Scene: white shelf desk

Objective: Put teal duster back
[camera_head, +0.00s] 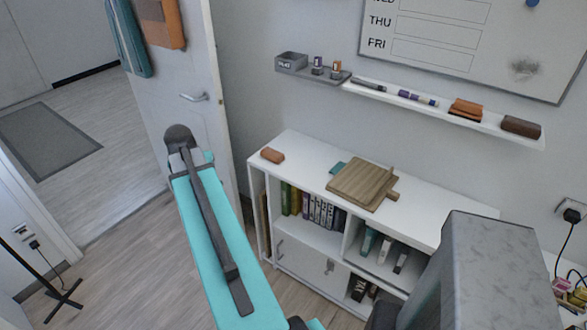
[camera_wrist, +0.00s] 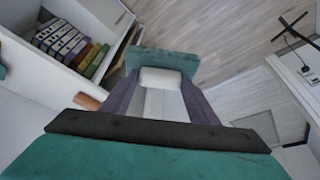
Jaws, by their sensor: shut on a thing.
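The teal duster (camera_wrist: 165,60) shows in the wrist view as a dull teal block across the far end of my gripper (camera_wrist: 160,80), which is shut on it. My gripper hides part of its near side. In the head view, my teal arm reaches toward the left end of the white shelf desk, and its dark end hides most of the grip. The whiteboard rail (camera_head: 440,102) is on the wall at upper right, well apart from my gripper. It holds an orange-brown duster (camera_head: 466,109) and a dark brown duster (camera_head: 520,126).
The white shelf desk (camera_head: 300,148) bears a brown block (camera_head: 272,155), a wooden board (camera_head: 362,186) and a flat teal thing (camera_head: 338,168). Books (camera_head: 313,208) stand inside it. A grey box (camera_head: 291,61) sits on the rail's left extension. A door (camera_head: 185,70) stands left.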

